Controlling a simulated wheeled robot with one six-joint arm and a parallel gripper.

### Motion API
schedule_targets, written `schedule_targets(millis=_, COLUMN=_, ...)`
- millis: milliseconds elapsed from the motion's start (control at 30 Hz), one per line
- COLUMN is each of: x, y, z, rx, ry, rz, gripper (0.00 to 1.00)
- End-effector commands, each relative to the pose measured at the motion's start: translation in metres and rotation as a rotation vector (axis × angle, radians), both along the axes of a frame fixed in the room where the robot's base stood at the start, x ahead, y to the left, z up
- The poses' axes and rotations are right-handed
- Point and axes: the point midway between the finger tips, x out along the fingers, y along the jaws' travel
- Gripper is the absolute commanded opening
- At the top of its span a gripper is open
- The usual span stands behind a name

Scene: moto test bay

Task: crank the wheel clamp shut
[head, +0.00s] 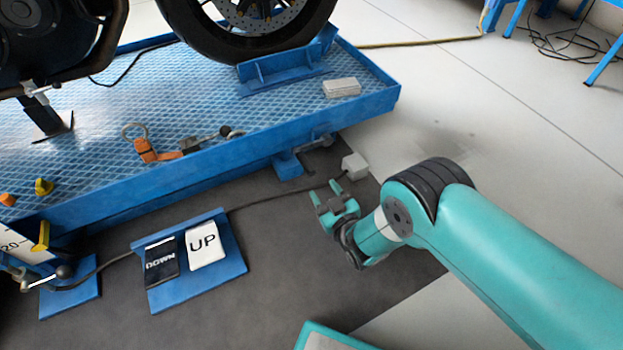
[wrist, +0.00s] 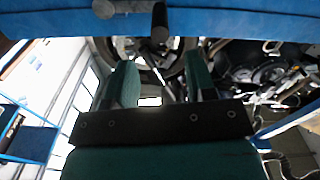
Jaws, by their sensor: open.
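The wheel clamp (head: 285,68) is a blue bracket on the lift deck, beside the motorcycle's front tyre (head: 250,45). A grey crank-like part (head: 320,142) sticks out from the side of the blue lift below it. In the wrist view, a grey bar (wrist: 130,8) and a dark round-ended handle (wrist: 160,25) show against the blue lift edge. My gripper (head: 326,192) is open and empty, below and apart from the crank part in the head view. Its two teal fingers (wrist: 160,75) stand apart in the wrist view, with the handle beyond them.
The blue lift deck (head: 100,110) carries an orange strap (head: 155,152) and a grey block (head: 342,87). On the floor stand a small grey box (head: 354,166) with a cable and a pedal plate (head: 225,268) marked UP and DOWN. Dark mat (head: 290,270) lies open around my gripper.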

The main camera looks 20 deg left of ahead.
Motion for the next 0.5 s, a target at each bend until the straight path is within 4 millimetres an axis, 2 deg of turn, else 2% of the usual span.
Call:
schedule_targets(millis=33, x=0.002, y=0.003, z=-0.010, rx=-0.002, ry=0.000, rz=0.002, gripper=0.51)
schedule_targets(millis=500, x=0.026, y=0.029, z=-0.006, rx=0.000, ry=0.007, rz=-0.011, gripper=0.51)
